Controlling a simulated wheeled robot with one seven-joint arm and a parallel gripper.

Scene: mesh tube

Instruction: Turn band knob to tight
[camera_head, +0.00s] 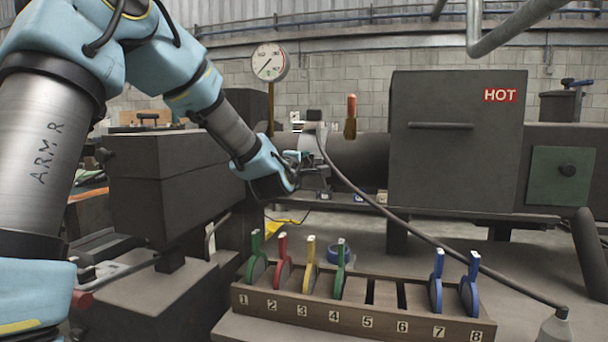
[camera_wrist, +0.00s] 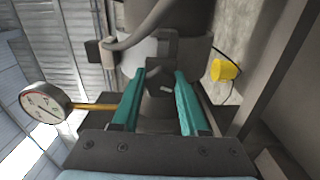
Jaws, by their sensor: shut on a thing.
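My gripper (camera_head: 312,166) reaches in from the left to the horizontal dark tube (camera_head: 360,152) in the head view. In the wrist view its two teal fingers (camera_wrist: 160,80) stand on either side of a small dark knob (camera_wrist: 160,84), and the gripper is shut on it. A light grey band (camera_wrist: 148,50) wraps the tube just beyond the knob. In the head view my gripper and wrist largely hide the knob. No tight or loose marking is readable in either view.
A black hose (camera_head: 430,233) leaves the tube near my gripper. A round gauge (camera_head: 269,62) stands behind. A red-topped piece (camera_head: 351,118) and a box marked HOT (camera_head: 455,150) are to the right. A numbered wooden rack (camera_head: 345,300) with coloured-handled discs stands in front.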

